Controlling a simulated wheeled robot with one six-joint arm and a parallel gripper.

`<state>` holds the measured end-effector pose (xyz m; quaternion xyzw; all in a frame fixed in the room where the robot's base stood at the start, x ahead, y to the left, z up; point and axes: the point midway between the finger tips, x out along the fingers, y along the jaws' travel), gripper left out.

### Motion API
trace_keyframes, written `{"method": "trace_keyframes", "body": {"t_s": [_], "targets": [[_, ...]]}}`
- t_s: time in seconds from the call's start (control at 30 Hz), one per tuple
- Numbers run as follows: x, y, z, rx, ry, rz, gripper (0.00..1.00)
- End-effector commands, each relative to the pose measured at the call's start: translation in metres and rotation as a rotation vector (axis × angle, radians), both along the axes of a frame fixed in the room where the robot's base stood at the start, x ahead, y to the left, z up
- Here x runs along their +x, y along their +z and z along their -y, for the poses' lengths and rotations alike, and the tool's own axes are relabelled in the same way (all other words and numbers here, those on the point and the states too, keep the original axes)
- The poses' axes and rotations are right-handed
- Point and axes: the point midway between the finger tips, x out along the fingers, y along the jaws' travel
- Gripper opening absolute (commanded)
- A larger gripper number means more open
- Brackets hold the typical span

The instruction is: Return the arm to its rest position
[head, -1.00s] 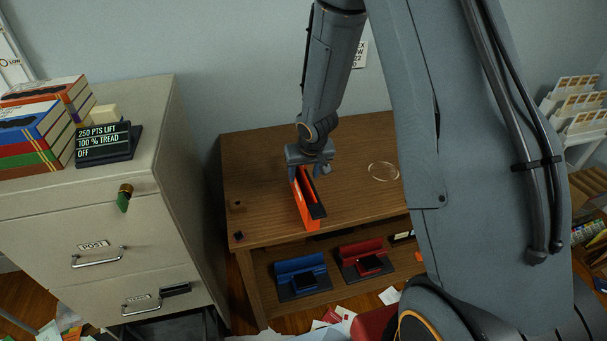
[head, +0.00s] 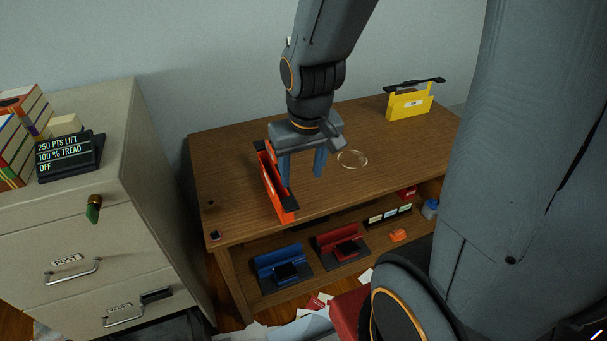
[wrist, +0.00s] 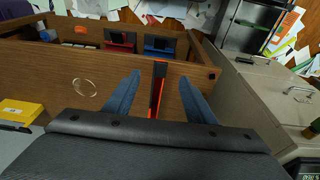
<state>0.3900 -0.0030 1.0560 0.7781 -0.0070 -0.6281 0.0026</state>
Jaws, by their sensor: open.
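My gripper (head: 302,172) is open above the wooden desk (head: 225,160). Its two blue fingers hang apart, with nothing seen between them in the head view. An orange and black upright holder (head: 276,190) stands on the desk just left of the fingers in the head view. In the wrist view, the holder (wrist: 158,88) shows edge-on between the fingers (wrist: 158,98), lying beyond or below them. Whether a finger touches it I cannot tell. My arm rises from the gripper toward the top of the head view.
A yellow holder (head: 408,104) stands at the desk's back right. A clear ring (head: 352,159) lies right of the gripper. Blue (head: 284,268) and red (head: 340,243) devices sit on the lower shelf. A filing cabinet (head: 100,215) with books and a display (head: 68,157) stands at left.

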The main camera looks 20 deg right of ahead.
Motion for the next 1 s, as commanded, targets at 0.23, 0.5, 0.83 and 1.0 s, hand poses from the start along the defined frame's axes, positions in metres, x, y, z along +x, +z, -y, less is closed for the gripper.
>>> {"method": "trace_keyframes", "body": {"t_s": [0.23,0.5,0.83,1.0], "targets": [[-0.022,0.006,-0.004,0.015,0.006,-0.018,0.50],[-0.021,0.003,-0.004,0.014,0.006,-0.020,0.50],[-0.019,-0.053,-0.004,0.014,0.006,-0.073,0.50],[-0.020,-0.062,-0.004,0.015,0.006,-0.087,0.50]]}}
